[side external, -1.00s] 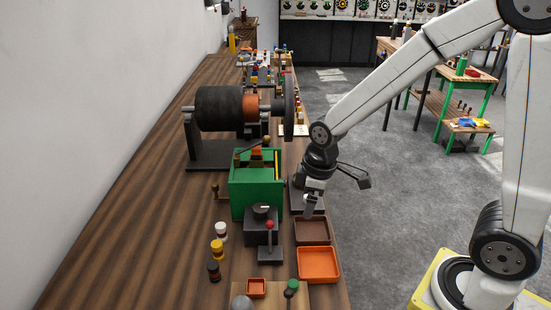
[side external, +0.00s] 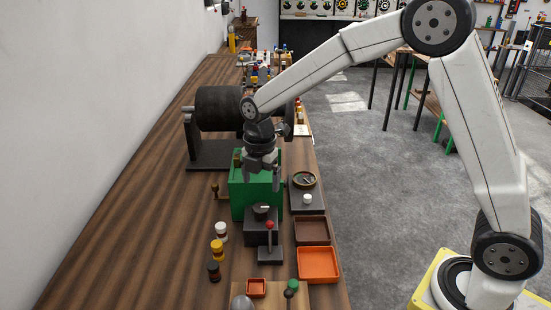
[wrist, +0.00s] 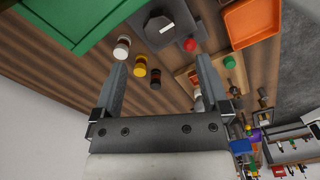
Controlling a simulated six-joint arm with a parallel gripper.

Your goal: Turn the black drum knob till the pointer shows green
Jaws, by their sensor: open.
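A black knob (side external: 261,212) with a white mark on top sits on a dark block (side external: 261,232) in front of the green box. The knob also shows at the top of the wrist view (wrist: 158,27). My gripper (side external: 262,180) is open and empty, above and behind the knob in the side view, in front of the green box's face. A round olive dial (side external: 304,180) on a dark plate lies right of the green box. I cannot tell what its pointer shows.
The green box (side external: 240,198) and the large dark drum (side external: 215,108) stand behind. A red-topped lever (side external: 269,240) is close in front of the knob. Several small jars (side external: 217,250) stand left, brown (side external: 312,230) and orange (side external: 319,264) trays right. The left tabletop is clear.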

